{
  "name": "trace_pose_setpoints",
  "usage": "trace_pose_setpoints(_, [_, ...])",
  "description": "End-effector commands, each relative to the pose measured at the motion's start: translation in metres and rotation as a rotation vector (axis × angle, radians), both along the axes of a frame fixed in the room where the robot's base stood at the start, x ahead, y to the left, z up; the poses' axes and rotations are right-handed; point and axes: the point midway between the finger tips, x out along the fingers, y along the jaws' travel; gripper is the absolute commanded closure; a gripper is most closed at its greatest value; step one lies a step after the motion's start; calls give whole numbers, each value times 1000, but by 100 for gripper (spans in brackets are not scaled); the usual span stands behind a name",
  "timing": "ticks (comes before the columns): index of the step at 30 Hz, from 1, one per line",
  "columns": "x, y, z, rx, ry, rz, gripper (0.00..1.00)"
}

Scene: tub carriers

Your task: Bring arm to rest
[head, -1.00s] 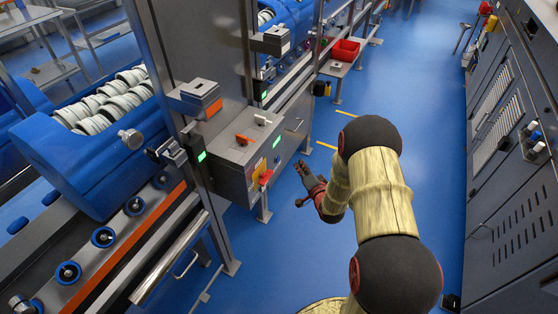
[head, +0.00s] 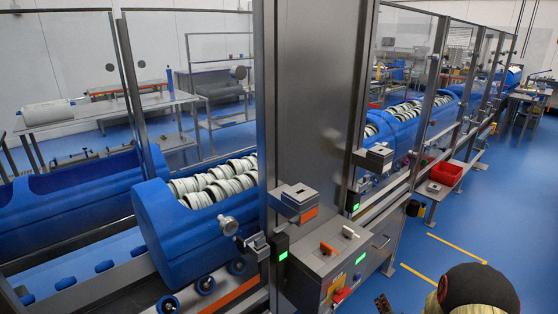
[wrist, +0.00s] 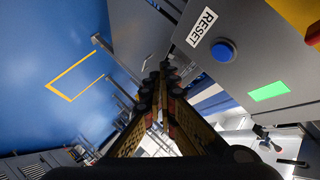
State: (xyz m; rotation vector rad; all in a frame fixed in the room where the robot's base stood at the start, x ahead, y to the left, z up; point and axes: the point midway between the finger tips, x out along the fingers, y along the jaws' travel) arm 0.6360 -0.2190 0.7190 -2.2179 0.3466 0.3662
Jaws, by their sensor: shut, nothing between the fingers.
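My gripper (wrist: 164,72) shows in the wrist view with its dark fingers drawn together at the tips and nothing between them. In the head view only a small part of my gripper (head: 382,303) shows at the bottom edge, right of the grey control box (head: 330,270). My arm's dark joint shows at the bottom right, and most of the arm is out of frame. In the wrist view the box's blue button (wrist: 223,51) beside a RESET label lies right of the fingertips. I cannot tell the exact gap to the box.
A blue tub carrier (head: 185,245) with white rings stands on rollers at left. A grey pillar (head: 310,110) rises beside the box. A red bin (head: 446,173) sits farther back. Blue floor (head: 500,215) is open at right, with yellow marks.

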Motion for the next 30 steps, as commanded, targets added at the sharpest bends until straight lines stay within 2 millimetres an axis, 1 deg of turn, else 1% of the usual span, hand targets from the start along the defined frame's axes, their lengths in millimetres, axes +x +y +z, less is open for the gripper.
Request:
trace_pose_setpoints(1, [-16, 1, -25, -28, 99, 6, 100])
trace_pose_setpoints(2, [-27, 1, -40, -47, 167, 11, 100])
trace_pose_setpoints(3, [-44, 1, -57, -72, 259, 22, 100])
trace_pose_setpoints(5, [-66, 0, -73, -110, 387, 42, 100])
trace_pose_setpoints(6, [-80, -1, -76, -133, 465, 58, 100])
trace_pose_setpoints(8, [-99, -1, -74, -167, 574, 89, 100])
trace_pose_setpoints(9, [-111, 1, -68, -188, 641, 114, 100])
trace_pose_setpoints(11, [-129, 5, -54, -217, 734, 155, 100])
trace_pose_setpoints(12, [-140, 9, -41, -235, 790, 185, 100])
trace_pose_setpoints(14, [-157, 18, -18, -259, 868, 234, 100])
trace_pose_setpoints(17, [-185, 38, 31, -294, 975, 323, 100])
trace_pose_setpoints(18, [-197, 48, 53, -305, 1011, 361, 100])
trace_pose_setpoints(20, [-216, 64, 86, -320, 1052, 418, 100])
trace_pose_setpoints(21, [-227, 75, 107, -331, 1073, 453, 100])
trace_pose_setpoints(23, [-246, 92, 138, -344, 1094, 504, 100])
trace_pose_setpoints(24, [-257, 103, 158, -355, 1102, 536, 100])
trace_pose_setpoints(26, [-275, 120, 186, -370, 1104, 580, 100])
trace_pose_setpoints(27, [-286, 130, 204, -382, 1099, 606, 100])
trace_pose_setpoints(29, [-302, 146, 229, -400, 1083, 639, 100])
trace_pose_setpoints(30, [-311, 156, 245, -413, 1066, 657, 100])
